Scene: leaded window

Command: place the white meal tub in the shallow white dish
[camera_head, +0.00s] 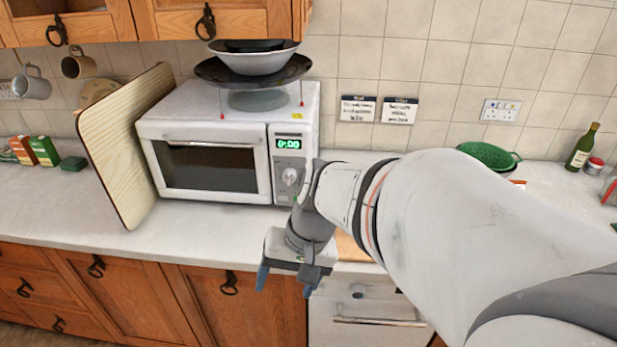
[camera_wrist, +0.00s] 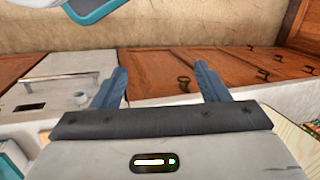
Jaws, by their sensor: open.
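My gripper (camera_head: 288,281) hangs just in front of the counter's front edge, fingers down, before the wooden cupboard doors. In the wrist view its two blue fingers (camera_wrist: 160,72) stand apart with nothing between them. I cannot make out the white meal tub in either view. No dish is clearly the shallow white one. A white bowl (camera_head: 258,63) sits in a wide dark pan on top of the microwave, with something dark in it. My arm hides part of the counter right of the microwave.
The white microwave (camera_head: 210,162) stands at the back of the counter (camera_head: 60,208), with a wooden board (camera_head: 130,140) leaning at its left. A green colander (camera_head: 487,156), a bottle (camera_head: 582,148) and a red-lidded jar (camera_head: 594,166) stand at right. The left front counter is clear.

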